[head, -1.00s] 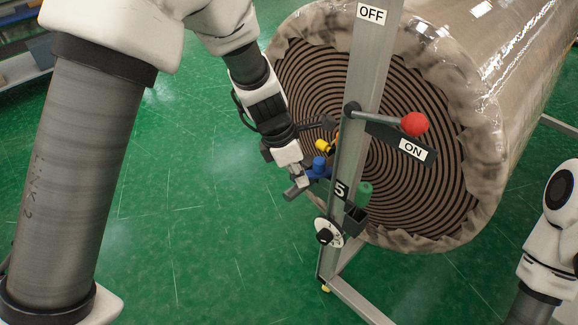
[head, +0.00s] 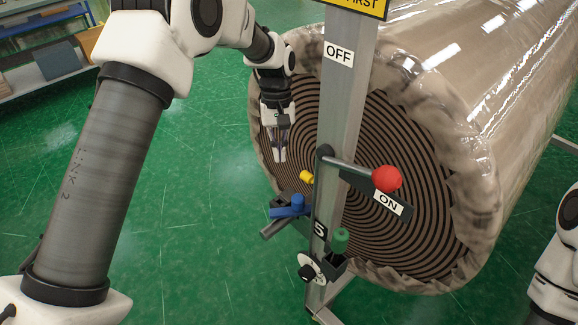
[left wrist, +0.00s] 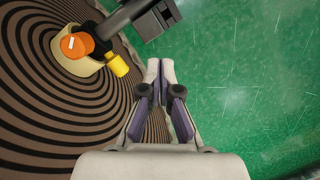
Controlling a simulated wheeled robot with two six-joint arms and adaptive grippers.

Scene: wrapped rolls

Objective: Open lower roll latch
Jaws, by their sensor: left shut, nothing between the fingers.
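A grey metal post stands before the end of the wrapped roll (head: 375,190). A lever with a red ball (head: 387,179) sticks out from it and lies by the ON label (head: 388,202). Lower on the post are a blue knob (head: 289,205) on a grey bar, a green knob (head: 341,238) and a round white dial (head: 312,269). A yellow knob (head: 306,176) is left of the post; a yellow piece also shows in the left wrist view (left wrist: 118,65). My left gripper (head: 279,156) is shut and empty, above and apart from the blue knob. My right gripper is out of view.
The OFF label (head: 338,53) is higher on the post (head: 345,100). In the left wrist view, an orange cap (left wrist: 77,45) sits in the roll's cream core. A shelf (head: 50,65) stands at the back left.

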